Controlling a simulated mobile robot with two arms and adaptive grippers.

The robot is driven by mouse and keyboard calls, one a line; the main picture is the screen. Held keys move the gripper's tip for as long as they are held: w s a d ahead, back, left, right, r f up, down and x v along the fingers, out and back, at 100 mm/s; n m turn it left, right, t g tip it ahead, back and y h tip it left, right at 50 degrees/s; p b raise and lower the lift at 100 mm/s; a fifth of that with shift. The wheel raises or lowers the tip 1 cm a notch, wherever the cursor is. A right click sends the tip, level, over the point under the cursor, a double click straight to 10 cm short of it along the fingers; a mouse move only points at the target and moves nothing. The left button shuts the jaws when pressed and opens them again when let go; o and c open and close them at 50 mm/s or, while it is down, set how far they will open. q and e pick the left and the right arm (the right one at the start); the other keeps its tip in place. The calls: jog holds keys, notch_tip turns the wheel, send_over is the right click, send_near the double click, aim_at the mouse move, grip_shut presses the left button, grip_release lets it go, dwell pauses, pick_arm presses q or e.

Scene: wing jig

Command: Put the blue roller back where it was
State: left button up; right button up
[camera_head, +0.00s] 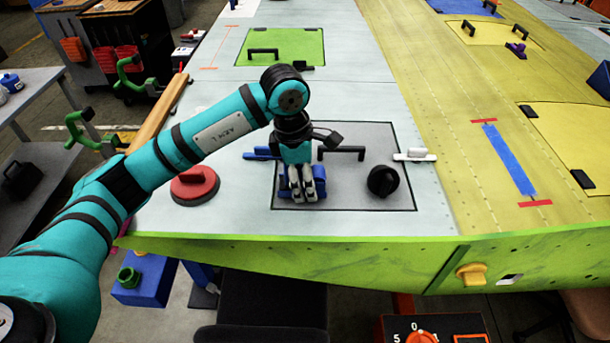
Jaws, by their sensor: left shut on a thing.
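My left gripper (303,194) reaches down over the grey panel (345,193) with its fingers shut. Dark blue parts of the blue roller (320,172) show on both sides of the fingers, which hide its middle. I cannot tell whether the roller touches the panel. A blue bar (260,154) shows across the panel's left edge, partly behind the gripper. I cannot tell whether it belongs to the roller. My right gripper is not in view.
A red disc with a handle (195,184) lies left of the panel. A black knob (382,181) and a black handle (342,151) are to the right of the gripper. A white tool (416,155) lies at the panel's right edge. The wing's green front edge (340,260) is nearest.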

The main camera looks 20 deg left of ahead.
pick_arm(q)
jog(key=shift+f+b, duration=0.2)
jog(key=shift+b, duration=0.1)
jog(key=o, duration=1)
jog(key=shift+r, duration=0.1)
